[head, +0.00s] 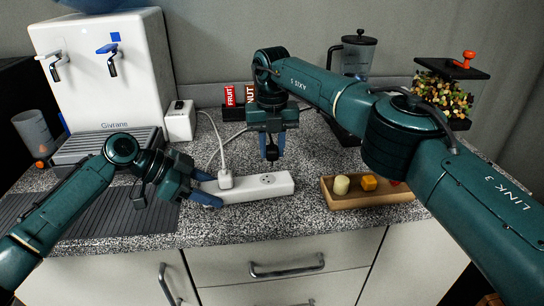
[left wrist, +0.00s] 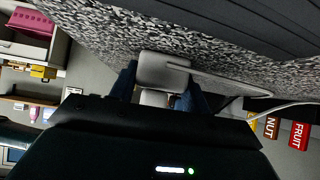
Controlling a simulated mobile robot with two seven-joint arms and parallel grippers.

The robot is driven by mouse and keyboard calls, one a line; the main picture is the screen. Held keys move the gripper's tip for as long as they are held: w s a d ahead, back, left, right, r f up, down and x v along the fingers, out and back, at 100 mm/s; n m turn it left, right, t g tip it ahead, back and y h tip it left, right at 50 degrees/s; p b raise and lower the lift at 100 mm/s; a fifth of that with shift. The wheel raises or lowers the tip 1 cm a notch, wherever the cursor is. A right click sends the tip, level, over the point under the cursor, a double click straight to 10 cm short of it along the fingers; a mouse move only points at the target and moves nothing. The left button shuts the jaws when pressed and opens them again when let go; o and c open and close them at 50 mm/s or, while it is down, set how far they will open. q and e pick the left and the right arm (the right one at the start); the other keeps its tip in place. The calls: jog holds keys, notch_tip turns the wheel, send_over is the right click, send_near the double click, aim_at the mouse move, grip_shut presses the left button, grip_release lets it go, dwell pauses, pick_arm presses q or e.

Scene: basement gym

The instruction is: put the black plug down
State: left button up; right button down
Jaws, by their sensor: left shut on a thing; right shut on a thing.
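The black plug (head: 272,154) is between the fingers of my right gripper (head: 271,148), which is shut on it. It hangs above the counter, just behind the white power strip (head: 260,189). My left gripper (head: 212,188) is shut on the left end of the strip, with one blue finger on each long side. The strip lies on the counter with a white plug (head: 225,180) in its left part and a bare socket on its right part. In the left wrist view the strip's pale end (left wrist: 163,68) shows between the blue fingers. The black plug is not visible there.
A wooden tray (head: 375,198) with small coloured pieces stands right of the strip. A white water dispenser (head: 105,80) and a small white box (head: 180,122) stand at the back left. A blender (head: 357,55) and a candy dispenser (head: 450,70) stand at the back right. Speckled counter is bare in front.

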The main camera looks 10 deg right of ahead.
aim_at(272, 160)
jog(key=shift+f, duration=1.45)
jog(key=shift+f, duration=0.1)
jog(key=shift+f, duration=0.5)
jog(key=c, duration=1.1)
grip_release()
jog(key=shift+c, duration=0.2)
notch_tip(272, 160, up, 9)
jog(key=shift+f, duration=0.1)
pick_arm(q)
jog(key=o, duration=1.2)
jog(key=shift+c, duration=0.2)
